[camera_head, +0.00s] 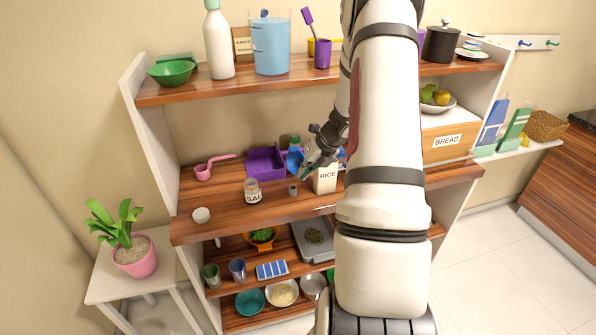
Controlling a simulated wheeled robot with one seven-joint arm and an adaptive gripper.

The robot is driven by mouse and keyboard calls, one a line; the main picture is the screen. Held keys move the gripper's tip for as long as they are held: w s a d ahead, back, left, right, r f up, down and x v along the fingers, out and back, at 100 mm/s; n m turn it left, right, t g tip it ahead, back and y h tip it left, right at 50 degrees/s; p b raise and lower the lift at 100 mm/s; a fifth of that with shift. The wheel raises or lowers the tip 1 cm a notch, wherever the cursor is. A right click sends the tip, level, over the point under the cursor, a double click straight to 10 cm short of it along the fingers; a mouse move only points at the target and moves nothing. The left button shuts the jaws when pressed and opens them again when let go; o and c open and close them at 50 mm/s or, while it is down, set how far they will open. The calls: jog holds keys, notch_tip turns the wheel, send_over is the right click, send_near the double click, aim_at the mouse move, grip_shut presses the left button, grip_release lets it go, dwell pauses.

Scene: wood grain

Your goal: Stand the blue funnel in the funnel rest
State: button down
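My gripper (309,168) hangs over the middle shelf, pointing down and left, just behind the white rice box (326,180). Its fingers are small and dark here, and I cannot tell whether they are open or shut. A blue thing (293,161) stands just left of the fingers, beside the purple bin; it may be the blue funnel or part of a bottle, too small to tell. Another bit of blue shows right of the gripper, mostly hidden by my arm. A small grey cup-like piece (293,190) stands near the shelf front; I cannot tell whether it is the funnel rest.
The purple bin (264,163), salt jar (253,191), pink ladle (203,172) and white bowl (201,215) share the wooden shelf (225,200). The bread box (446,144) stands right. The upper shelf holds a bottle and a jug. My arm hides the shelf's right middle.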

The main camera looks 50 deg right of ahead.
jog(key=shift+f, duration=0.1)
jog(key=shift+f+b, duration=0.9)
jog(key=shift+f, duration=1.5)
jog(key=shift+s+a, duration=0.25)
jog(key=shift+a, duration=0.25)
jog(key=shift+s+a, duration=0.15)
jog(key=shift+a, duration=0.15)
jog(key=shift+s+a+p, duration=0.2)
jog(key=shift+a+p, duration=0.1)
jog(key=shift+s+a, duration=0.25)
jog(key=shift+a, duration=0.35)
jog(key=shift+s+a, duration=0.35)
jog(key=shift+a, duration=0.25)
jog(key=shift+s+a, duration=0.15)
jog(key=shift+a, duration=0.15)
